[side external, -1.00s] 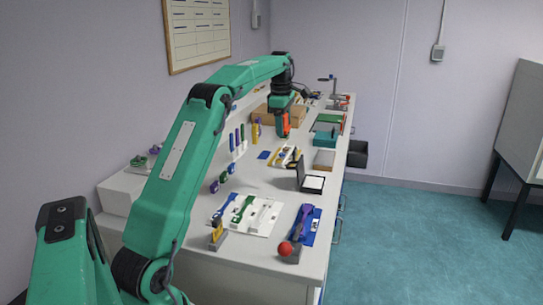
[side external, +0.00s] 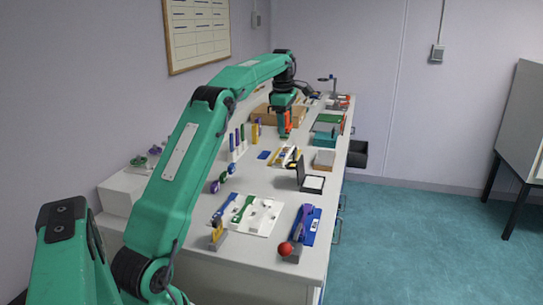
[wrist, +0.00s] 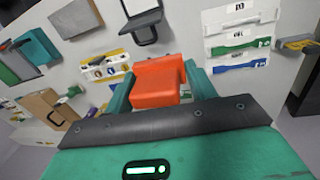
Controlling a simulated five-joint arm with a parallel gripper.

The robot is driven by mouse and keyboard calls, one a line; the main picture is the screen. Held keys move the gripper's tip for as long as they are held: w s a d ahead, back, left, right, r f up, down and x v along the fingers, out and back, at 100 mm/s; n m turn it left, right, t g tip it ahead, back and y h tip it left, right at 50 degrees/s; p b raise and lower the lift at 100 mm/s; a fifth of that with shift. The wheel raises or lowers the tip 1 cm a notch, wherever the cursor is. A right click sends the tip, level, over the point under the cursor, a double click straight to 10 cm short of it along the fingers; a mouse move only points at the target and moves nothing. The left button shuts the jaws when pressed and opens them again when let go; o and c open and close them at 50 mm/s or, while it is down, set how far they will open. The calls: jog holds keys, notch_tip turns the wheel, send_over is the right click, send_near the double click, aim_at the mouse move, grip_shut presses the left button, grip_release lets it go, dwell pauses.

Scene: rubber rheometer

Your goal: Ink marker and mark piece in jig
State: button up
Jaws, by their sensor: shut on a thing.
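My gripper (side external: 285,128) is above the far middle of the bench, shut on an orange block-like thing, likely the marker (wrist: 158,80). In the wrist view the orange thing sits between the two green fingers; its lower end is hidden. An open black case with a pale pad (side external: 313,182), likely the ink pad, lies on the bench nearer the camera; it also shows at the top of the wrist view (wrist: 143,32). A yellow holder with small pale and dark parts (side external: 280,163), perhaps the jig, lies left of the case. My gripper is apart from both.
White plates with blue and green strips (side external: 262,222) lie at the front. A blue plate (side external: 312,230) and a red ball (side external: 285,248) are right of them. Upright coloured tubes (side external: 237,140) stand at left.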

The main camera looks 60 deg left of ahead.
jog(key=w+d+f, duration=0.2)
jog(key=w+f, duration=0.7)
jog(key=f, duration=0.4)
jog(key=shift+w+d, duration=0.3)
jog(key=shift+d, duration=0.1)
jog(key=shift+f, duration=0.25)
jog(key=shift+f, duration=2.85)
jog(key=shift+f, duration=0.55)
jog(key=shift+r, duration=3.5)
jog(key=shift+d+r, duration=0.1)
jog(key=shift+d, duration=0.05)
